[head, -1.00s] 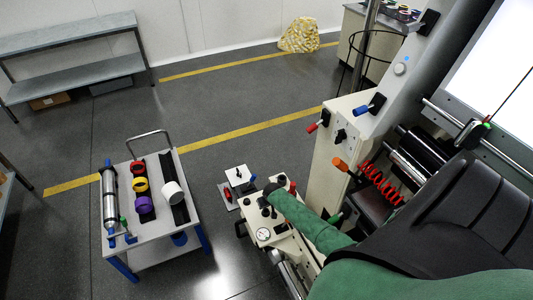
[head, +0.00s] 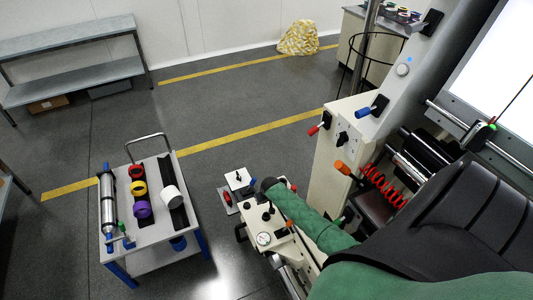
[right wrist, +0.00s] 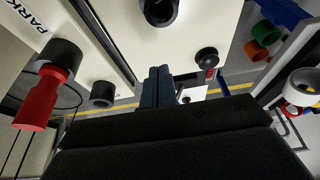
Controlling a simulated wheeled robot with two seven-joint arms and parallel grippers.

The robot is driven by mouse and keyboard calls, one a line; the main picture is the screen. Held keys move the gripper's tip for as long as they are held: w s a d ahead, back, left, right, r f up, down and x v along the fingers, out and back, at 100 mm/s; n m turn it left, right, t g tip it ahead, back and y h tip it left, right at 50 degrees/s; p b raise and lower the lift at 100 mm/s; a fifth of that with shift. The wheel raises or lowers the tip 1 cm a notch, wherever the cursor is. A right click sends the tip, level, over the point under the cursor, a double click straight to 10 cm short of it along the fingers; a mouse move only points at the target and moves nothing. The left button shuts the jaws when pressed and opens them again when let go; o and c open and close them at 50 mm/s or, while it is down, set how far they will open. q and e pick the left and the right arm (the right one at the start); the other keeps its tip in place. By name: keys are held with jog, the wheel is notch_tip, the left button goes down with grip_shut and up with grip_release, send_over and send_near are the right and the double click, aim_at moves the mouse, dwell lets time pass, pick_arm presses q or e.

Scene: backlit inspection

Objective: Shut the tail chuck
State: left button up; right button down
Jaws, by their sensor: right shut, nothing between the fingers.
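My right arm, in green, reaches over the lower machine block (head: 258,222) in the head view. Its dark end lies over the block's upper part, and its fingers cannot be made out there. In the right wrist view my right gripper (right wrist: 158,86) is shut and empty, in front of a pale panel with black knobs. A red handle (right wrist: 38,100) on a black hub, beside the word PARK, is at left, apart from the fingers. An orange-tipped lever (head: 342,167) is on the machine in the head view. I cannot tell which control belongs to the tail chuck. My left gripper is not in view.
A cart (head: 153,248) with coloured rings and a metal cylinder (head: 107,205) stands left of the machine. Red (head: 314,130) and blue (head: 364,110) levers stick out of the machine's housing. The floor between cart and shelf (head: 70,75) is mostly clear.

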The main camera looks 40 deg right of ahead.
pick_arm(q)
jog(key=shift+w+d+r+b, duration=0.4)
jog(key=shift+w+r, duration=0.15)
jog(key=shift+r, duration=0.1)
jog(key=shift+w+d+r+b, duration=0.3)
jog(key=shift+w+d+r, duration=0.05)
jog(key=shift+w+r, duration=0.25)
pick_arm(e)
jog(key=v, duration=0.6)
jog(key=shift+r, duration=0.25)
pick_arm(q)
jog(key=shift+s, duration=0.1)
